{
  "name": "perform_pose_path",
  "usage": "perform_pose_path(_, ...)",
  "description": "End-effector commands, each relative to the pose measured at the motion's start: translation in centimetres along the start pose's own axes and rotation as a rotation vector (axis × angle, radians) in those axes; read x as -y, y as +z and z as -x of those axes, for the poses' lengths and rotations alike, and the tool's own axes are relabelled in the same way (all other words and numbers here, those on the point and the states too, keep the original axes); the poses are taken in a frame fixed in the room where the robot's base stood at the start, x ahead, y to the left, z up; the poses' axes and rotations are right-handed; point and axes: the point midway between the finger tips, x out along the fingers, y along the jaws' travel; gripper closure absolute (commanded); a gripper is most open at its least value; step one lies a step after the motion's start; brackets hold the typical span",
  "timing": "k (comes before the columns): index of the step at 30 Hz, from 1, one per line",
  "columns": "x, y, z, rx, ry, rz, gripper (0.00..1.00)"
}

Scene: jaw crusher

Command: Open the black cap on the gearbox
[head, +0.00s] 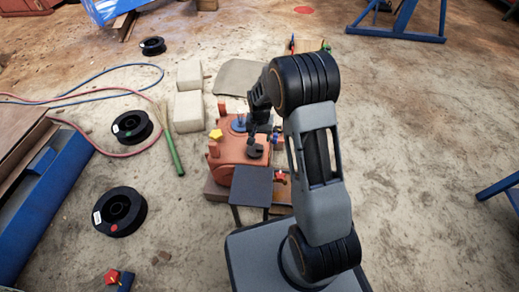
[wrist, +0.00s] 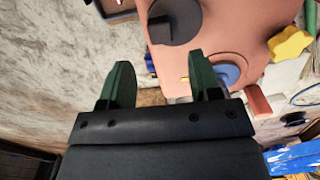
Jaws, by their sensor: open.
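The gearbox (head: 226,162) is an orange-red housing in the middle of the head view, and fills the upper right of the wrist view (wrist: 232,30). The black cap (wrist: 181,22) is a round dark disc with a raised tab at the top of the wrist view; it also shows on the gearbox in the head view (head: 256,151). My gripper (wrist: 160,60) is open, its green fingers apart with nothing between them. In the wrist picture the cap lies just past the fingertips, apart from them. In the head view my arm partly hides the gearbox's right side.
A yellow knob (wrist: 289,42) and a blue disc (wrist: 228,74) sit on the gearbox near the cap. A red knob (head: 280,177) is at its right front. Pale blocks (head: 188,112), black spools (head: 120,211) and hoses lie on the floor to the left. The floor at right is mostly clear.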

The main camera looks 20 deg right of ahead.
Motion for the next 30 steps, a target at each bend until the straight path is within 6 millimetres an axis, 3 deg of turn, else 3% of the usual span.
perform_pose_path(3, 0.0, 0.0, -2.7, 0.002, 0.001, 0.0, 0.43)
perform_pose_path(12, 0.0, 0.0, -6.2, -0.001, 0.0, 0.0, 0.43)
perform_pose_path(26, 0.0, 0.0, -6.9, -0.001, 0.0, 0.0, 0.43)
perform_pose_path(30, 0.0, 0.0, -6.9, -0.001, 0.0, 0.0, 0.53)
